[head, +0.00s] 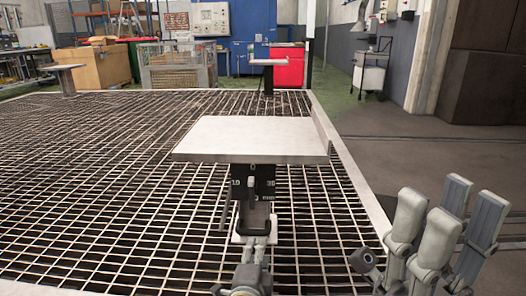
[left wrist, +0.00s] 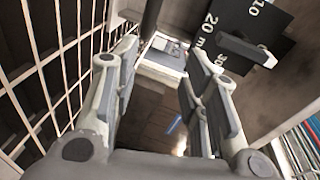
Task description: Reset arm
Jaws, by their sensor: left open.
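In the head view a black scale panel (head: 240,180) with white numbers stands below a pale flat plate (head: 250,138). A grey lever arm (head: 270,188) stands out from the panel. In the left wrist view the panel (left wrist: 258,22) shows at upper right, with the grey lever arm (left wrist: 247,48) across it. My left gripper (head: 257,243) is low in the middle of the head view, in front of the panel. In the left wrist view it (left wrist: 160,58) is open and empty, with the lever right of its fingers. My right gripper (head: 446,215) is open and empty at lower right.
A metal grid floor (head: 110,180) with a pale edge beam (head: 352,175) surrounds the stand. A similar stand (head: 268,62) and a red box (head: 288,65) are behind. A white trolley (head: 373,72) stands at back right. Concrete floor at right is clear.

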